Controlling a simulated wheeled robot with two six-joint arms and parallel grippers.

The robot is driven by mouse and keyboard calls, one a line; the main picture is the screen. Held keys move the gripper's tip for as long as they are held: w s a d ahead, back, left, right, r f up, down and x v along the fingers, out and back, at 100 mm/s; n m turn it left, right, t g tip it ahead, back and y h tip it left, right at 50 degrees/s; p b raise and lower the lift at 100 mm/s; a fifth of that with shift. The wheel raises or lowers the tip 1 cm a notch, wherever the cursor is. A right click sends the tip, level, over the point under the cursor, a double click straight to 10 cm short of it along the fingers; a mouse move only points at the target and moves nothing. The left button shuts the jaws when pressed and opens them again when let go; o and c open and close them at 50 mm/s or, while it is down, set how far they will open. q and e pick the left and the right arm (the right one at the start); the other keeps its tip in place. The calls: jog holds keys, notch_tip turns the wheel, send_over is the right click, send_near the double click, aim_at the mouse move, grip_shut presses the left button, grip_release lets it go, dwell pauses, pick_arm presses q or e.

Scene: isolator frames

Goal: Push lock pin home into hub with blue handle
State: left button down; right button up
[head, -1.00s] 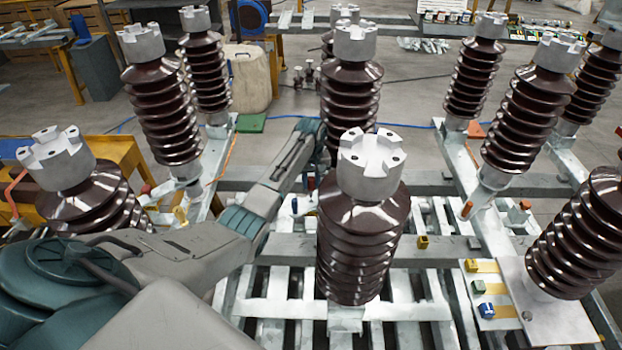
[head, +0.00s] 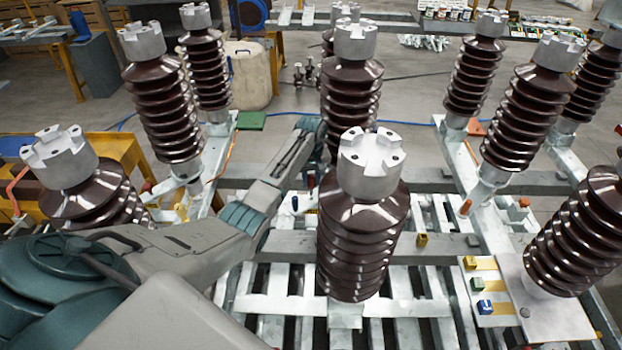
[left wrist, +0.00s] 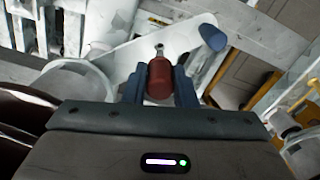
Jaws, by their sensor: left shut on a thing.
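In the left wrist view my left gripper (left wrist: 160,88) has its two blue-grey fingers shut on a red handle (left wrist: 160,78). A small metal eye shows at the handle's far end. A blue handle (left wrist: 212,37), a short rounded cylinder, stands apart from the fingers, to the upper right. The pin and hub under the blue handle cannot be made out. In the head view my left arm reaches in from the left, and its gripper is largely hidden behind the middle brown insulator (head: 362,235). My right gripper is not in view.
Several ribbed brown insulators with grey metal caps stand around the arm, close on both sides. Pale slatted frames (head: 290,305) lie below. A pale plate (left wrist: 125,50) lies beyond the fingers in the wrist view.

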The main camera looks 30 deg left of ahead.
aim_at(311, 193)
pick_arm(q)
jog(key=shift+f, duration=0.15)
dwell(0.3)
jog(key=shift+f+b, duration=0.7)
jog(key=shift+f, duration=0.45)
jog(key=shift+f+b, duration=0.3)
jog(key=shift+f, duration=0.35)
jog(key=shift+f+b, duration=0.8)
jog(key=shift+f, duration=0.6)
dwell(0.3)
jog(key=c, duration=1.4)
grip_release()
jog(key=o, duration=0.3)
